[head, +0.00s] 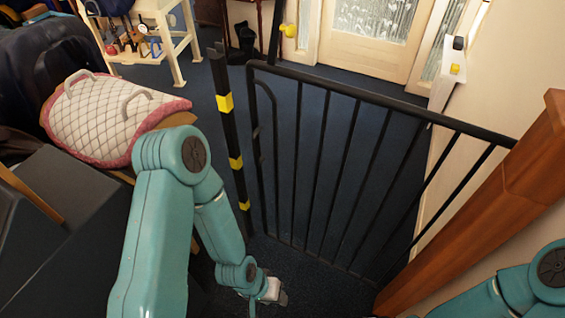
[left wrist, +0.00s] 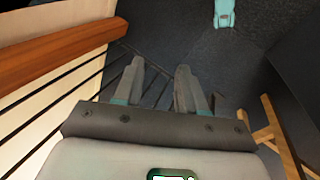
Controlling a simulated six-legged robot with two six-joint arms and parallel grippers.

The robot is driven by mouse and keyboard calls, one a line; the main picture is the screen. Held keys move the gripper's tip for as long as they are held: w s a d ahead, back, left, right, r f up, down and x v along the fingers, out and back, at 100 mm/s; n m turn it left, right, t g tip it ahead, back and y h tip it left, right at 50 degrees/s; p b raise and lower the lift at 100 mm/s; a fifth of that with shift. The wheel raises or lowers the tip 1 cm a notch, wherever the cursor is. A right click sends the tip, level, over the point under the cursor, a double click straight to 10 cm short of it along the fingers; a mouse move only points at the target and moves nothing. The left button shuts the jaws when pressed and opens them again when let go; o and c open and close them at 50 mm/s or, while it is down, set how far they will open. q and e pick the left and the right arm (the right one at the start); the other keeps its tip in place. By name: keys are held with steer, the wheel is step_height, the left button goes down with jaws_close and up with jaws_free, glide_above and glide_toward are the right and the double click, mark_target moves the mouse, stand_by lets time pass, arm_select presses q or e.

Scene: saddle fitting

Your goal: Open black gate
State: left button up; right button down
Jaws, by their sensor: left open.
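The black gate (head: 335,88) of thin vertical bars spans the middle of the head view. Its right side runs towards a brown wooden post (head: 500,195). Its left upright stands beside a black post with yellow bands (head: 226,104); a narrow gap shows between them near the top. I cannot make out a latch. My left gripper (head: 275,294) is low, on the near side of the gate, below its lower left part. In the left wrist view my left gripper (left wrist: 160,74) is open and empty, with dark bars (left wrist: 150,82) beyond its fingers. My right gripper is out of view.
A quilted white saddle pad with a pink edge (head: 110,112) lies to the left of my left arm. A white table (head: 165,25) stands at the back left. A pale door (head: 370,45) is beyond the gate, with clear dark blue floor before it.

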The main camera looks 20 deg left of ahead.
arm_select(q)
steer(key=w+r+m+t+h+b, duration=0.1)
steer(key=w+r+t, duration=0.15)
steer(key=w, duration=0.55)
steer(key=w+r+t+h+b, duration=0.1)
steer(key=w+t+b, duration=0.1)
steer(key=w+t, duration=0.35)
steer(key=m+t+b, duration=0.5)
steer(key=t+b, duration=0.3)
steer(key=b, duration=1.1)
glide_toward(256, 151)
steer(key=x, duration=0.7)
steer(key=f+x, duration=0.1)
steer(key=x, duration=0.2)
steer(key=shift+w+a+f, duration=0.1)
steer(key=shift+w+a, duration=0.2)
steer(key=shift+w, duration=0.05)
jaws_close()
